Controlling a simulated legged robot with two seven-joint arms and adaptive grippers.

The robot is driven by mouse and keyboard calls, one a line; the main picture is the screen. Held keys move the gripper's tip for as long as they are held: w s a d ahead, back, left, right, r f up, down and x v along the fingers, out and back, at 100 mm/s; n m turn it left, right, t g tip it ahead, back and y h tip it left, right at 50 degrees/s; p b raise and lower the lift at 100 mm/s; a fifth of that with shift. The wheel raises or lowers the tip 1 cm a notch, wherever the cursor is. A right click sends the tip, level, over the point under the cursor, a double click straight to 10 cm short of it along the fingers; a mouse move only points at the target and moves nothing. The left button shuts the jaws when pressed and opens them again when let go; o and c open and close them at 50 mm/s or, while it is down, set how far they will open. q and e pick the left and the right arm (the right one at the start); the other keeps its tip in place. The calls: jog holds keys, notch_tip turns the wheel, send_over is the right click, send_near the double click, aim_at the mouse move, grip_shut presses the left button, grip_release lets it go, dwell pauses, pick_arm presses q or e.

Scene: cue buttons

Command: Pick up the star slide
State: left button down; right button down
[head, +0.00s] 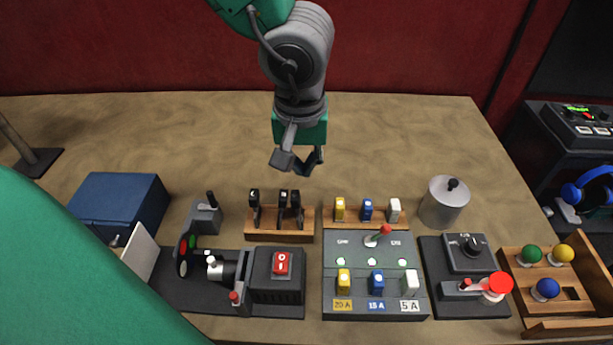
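A wooden rack (281,237) near the middle of the table holds three dark upright pieces, which look like slides: a left one (254,207), a middle one (284,205) and a right one (296,208). Small light marks show near their tops, but I cannot make out which bears a star. My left gripper (297,164) hangs behind and above this rack, its fingers apart with nothing between them. It touches none of the pieces. My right gripper is not in view.
A device with a lens (222,269) and a red switch (282,263) stands in front of the rack. A fuse panel (375,303), a smaller fuse rack (367,221) and a metal canister (444,205) are to the right. A blue box (118,203) is left. The table's back is clear.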

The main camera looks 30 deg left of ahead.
pick_arm(q)
jog(key=shift+a+r, duration=0.65)
jog(key=shift+r, duration=0.05)
jog(key=shift+w+d, duration=0.1)
jog(key=shift+d, duration=0.05)
jog(key=c, duration=1.7)
grip_release()
jog(key=shift+d, duration=0.25)
jog(key=shift+c, duration=0.2)
jog(key=o, duration=1.3)
jog(key=shift+d+r, duration=0.15)
jog(key=shift+d, duration=0.2)
